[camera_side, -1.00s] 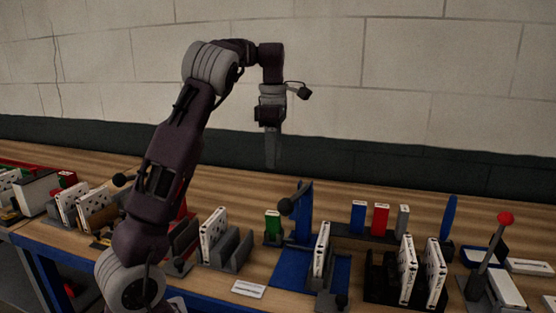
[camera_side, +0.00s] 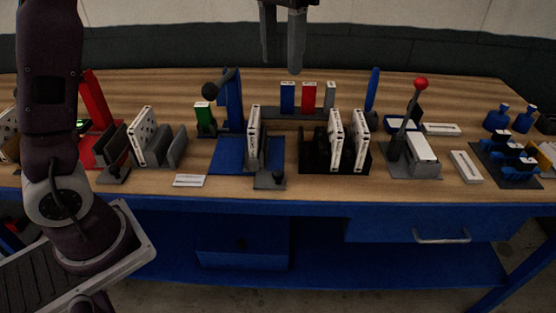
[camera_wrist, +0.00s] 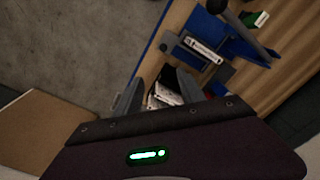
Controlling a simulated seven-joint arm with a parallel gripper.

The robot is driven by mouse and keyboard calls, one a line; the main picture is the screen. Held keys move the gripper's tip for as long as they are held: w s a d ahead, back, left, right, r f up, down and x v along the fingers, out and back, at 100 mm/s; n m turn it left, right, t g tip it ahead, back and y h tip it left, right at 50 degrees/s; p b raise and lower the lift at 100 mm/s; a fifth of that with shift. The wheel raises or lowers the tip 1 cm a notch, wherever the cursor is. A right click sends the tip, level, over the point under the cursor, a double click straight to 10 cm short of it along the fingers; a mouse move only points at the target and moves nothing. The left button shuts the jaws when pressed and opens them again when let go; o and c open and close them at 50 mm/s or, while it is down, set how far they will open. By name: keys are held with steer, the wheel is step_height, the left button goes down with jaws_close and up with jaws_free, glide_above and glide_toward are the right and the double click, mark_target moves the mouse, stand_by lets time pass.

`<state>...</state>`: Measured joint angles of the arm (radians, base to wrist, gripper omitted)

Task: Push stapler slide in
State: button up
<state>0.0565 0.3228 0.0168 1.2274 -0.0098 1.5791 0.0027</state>
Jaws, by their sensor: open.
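A blue station (camera_side: 226,155) has a blue upright with a black ball-ended lever. A white patterned box (camera_side: 253,135) stands upright on it, beside a grey slide piece with a black knob (camera_side: 278,178) at the front edge. I take this for the stapler and its slide, though no label confirms it. The wrist view also shows the station (camera_wrist: 232,42) and the box (camera_wrist: 204,50) at upper right. My gripper (camera_side: 281,55) is open and empty, high above the table, its upper part cut off by the picture edge. In the wrist view its fingers (camera_wrist: 172,92) frame a black box holder.
The black holder (camera_side: 312,155) with two white boxes stands right of the station. Blue, red and grey blocks (camera_side: 309,96) stand behind. A red-knobbed lever (camera_side: 407,115) rises farther right. A white card (camera_side: 189,180) lies in front left. The back strip of table is mostly clear.

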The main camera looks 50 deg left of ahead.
mark_target(278, 172)
steer(key=f, duration=1.8)
steer(key=a+f, duration=0.1)
steer(key=f, duration=0.8)
steer(key=shift+w, duration=0.1)
jaws_close()
steer(key=shift+a+r, duration=0.1)
